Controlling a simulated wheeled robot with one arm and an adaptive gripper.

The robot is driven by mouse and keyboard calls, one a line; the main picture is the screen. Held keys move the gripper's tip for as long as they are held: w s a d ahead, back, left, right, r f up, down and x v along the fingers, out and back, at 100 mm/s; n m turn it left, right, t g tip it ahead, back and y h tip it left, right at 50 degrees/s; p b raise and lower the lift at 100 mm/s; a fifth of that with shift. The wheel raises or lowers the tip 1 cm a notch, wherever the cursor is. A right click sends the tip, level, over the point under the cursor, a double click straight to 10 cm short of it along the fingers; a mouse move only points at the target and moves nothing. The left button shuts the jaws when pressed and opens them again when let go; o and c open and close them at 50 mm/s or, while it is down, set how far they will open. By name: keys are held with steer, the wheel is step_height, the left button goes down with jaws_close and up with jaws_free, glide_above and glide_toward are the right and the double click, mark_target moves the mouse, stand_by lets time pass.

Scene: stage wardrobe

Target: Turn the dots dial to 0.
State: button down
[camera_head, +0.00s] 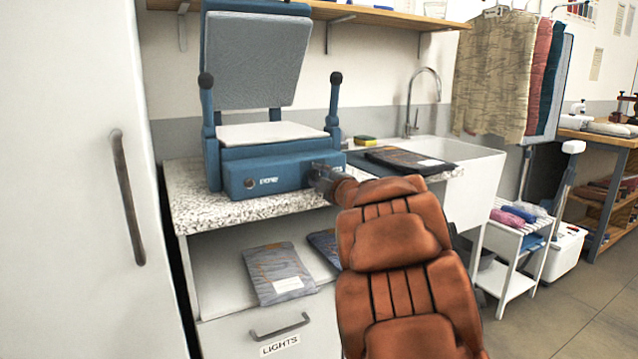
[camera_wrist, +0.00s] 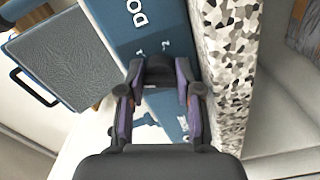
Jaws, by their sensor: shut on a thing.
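A blue heat press (camera_head: 265,178) with a raised upper plate (camera_head: 255,60) stands on the speckled counter. My gripper (camera_head: 325,180) is at the right end of its front face. In the wrist view my gripper (camera_wrist: 158,82) is shut on a dark dial (camera_wrist: 158,64) on the blue panel (camera_wrist: 145,25). Letters starting "DO" and the marks 1 and 2 show beside this dial. The fingers hide most of the dial, and I cannot tell where its pointer stands.
The speckled counter (camera_head: 190,210) runs under the press, with dark folded packets (camera_head: 400,160) and a white sink (camera_head: 478,180) to the right. A drawer labelled LIGHTS (camera_head: 270,335) is below. A white cabinet door (camera_head: 80,200) stands close at the left.

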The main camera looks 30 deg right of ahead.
steer(key=shift+n+b, duration=0.6)
steer(key=shift+n, duration=1)
steer(key=c, duration=0.8)
jaws_free()
